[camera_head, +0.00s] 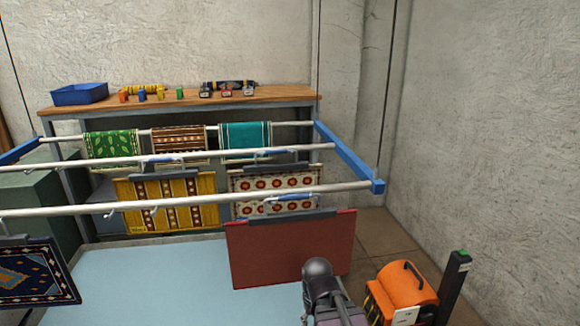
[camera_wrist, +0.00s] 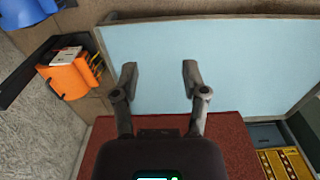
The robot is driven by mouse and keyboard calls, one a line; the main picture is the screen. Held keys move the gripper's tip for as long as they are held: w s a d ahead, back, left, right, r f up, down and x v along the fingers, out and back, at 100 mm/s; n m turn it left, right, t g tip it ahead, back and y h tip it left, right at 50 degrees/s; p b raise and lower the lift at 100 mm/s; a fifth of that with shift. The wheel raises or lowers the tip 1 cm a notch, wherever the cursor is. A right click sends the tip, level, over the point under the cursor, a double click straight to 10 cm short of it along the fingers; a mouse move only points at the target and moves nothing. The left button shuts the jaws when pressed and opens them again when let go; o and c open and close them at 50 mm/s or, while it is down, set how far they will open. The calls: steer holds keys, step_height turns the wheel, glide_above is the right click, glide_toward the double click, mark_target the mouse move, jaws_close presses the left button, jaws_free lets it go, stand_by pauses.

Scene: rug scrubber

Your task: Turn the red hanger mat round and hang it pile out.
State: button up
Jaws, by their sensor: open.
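The red hanger mat (camera_head: 290,252) hangs from the front rail (camera_head: 200,200) at its right end, held along its top edge by a dark hanger bar (camera_head: 283,219). A plain red face with no pattern shows towards the head camera; its other face is hidden. In the wrist view the red mat (camera_wrist: 228,150) lies behind and below my gripper (camera_wrist: 159,76). The gripper's two fingers are spread, with nothing between them. In the head view my arm rises at the bottom, just in front of the mat's lower right, and the fingers cannot be made out there.
A dark blue patterned mat (camera_head: 36,274) hangs at the left of the front rail. Yellow (camera_head: 172,205) and flowered (camera_head: 248,183) mats hang behind. A pale blue platform (camera_head: 150,280) lies below. An orange machine (camera_head: 402,290) with a dark post (camera_head: 455,285) stands at the right.

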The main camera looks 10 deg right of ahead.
steer(key=shift+s+a+r, duration=0.1)
steer(key=shift+s, duration=0.05)
steer(key=o, duration=0.4)
steer(key=shift+o, duration=0.4)
steer(key=shift+w, duration=0.25)
steer(key=w+r+n+p, duration=0.5)
steer(key=w+r+p, duration=0.4)
steer(key=r+p, duration=0.2)
steer(key=w+r+n+p, duration=0.6)
steer(key=w+r+p, duration=0.3)
steer(key=r+p, duration=0.2)
steer(key=w+r+n+p, duration=0.6)
steer(key=w+r+p, duration=0.4)
steer(key=p, duration=0.1)
steer(key=shift+a+r, duration=0.2)
steer(key=shift+r, duration=0.2)
steer(key=shift+w+r+n+p, duration=0.35)
steer(key=shift+w+r+n, duration=0.05)
steer(key=shift+n, duration=0.2)
